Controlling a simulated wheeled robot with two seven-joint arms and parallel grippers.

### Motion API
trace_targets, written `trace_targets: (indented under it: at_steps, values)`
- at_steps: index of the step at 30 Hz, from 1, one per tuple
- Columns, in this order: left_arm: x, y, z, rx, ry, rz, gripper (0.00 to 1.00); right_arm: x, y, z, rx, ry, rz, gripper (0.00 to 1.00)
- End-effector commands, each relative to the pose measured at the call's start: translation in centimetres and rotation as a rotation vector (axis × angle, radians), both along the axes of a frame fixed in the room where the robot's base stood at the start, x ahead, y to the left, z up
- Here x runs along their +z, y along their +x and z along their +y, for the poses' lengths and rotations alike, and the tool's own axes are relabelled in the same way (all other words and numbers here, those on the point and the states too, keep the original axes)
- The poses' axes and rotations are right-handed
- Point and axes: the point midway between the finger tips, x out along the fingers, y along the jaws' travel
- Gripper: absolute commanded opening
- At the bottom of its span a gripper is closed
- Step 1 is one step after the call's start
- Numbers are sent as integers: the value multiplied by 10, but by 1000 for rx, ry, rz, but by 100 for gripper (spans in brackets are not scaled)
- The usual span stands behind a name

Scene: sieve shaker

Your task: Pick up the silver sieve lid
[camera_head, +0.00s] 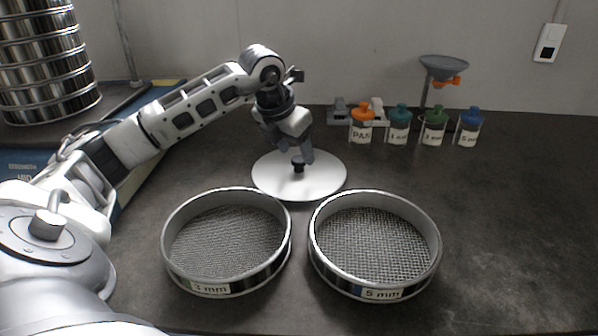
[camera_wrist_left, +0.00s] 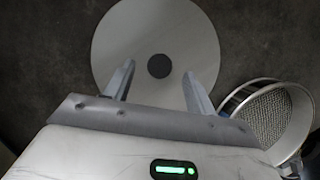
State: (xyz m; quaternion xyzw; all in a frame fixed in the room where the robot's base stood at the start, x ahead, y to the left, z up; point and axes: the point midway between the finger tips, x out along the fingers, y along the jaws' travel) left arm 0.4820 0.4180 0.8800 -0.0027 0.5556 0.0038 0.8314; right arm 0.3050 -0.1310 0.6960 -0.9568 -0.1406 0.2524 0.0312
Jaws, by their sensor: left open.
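The silver sieve lid (camera_head: 322,180) is a flat pale disc with a dark round knob (camera_head: 298,165) at its middle, lying on the dark worktop behind the two sieves. In the left wrist view the lid (camera_wrist_left: 135,35) shows with its knob (camera_wrist_left: 159,66) centred between the fingers. My left gripper (camera_head: 301,157) points down right at the knob in the head view. Its two fingers (camera_wrist_left: 157,85) are apart, one on each side of the knob's line. I cannot tell whether they touch it. My right gripper is not in view.
A 3 mm sieve (camera_head: 210,287) and a 5 mm sieve (camera_head: 380,293) stand in front of the lid. Several labelled bottles (camera_head: 398,125) and a funnel on a stand (camera_head: 443,70) are at the back. A sieve stack (camera_head: 45,60) stands at back left. The right worktop is clear.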

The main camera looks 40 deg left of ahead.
Motion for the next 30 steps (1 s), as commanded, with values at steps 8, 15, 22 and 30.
trace_targets:
  at_steps: [8,15,22,30]
  values:
    - [-23,10,1,0,1,0,55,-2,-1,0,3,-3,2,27]
    - [-23,9,0,0,1,0,22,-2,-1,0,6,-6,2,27]
    - [-22,10,1,0,1,-2,3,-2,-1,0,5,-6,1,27]
    - [-14,10,1,0,1,-4,3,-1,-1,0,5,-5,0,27]
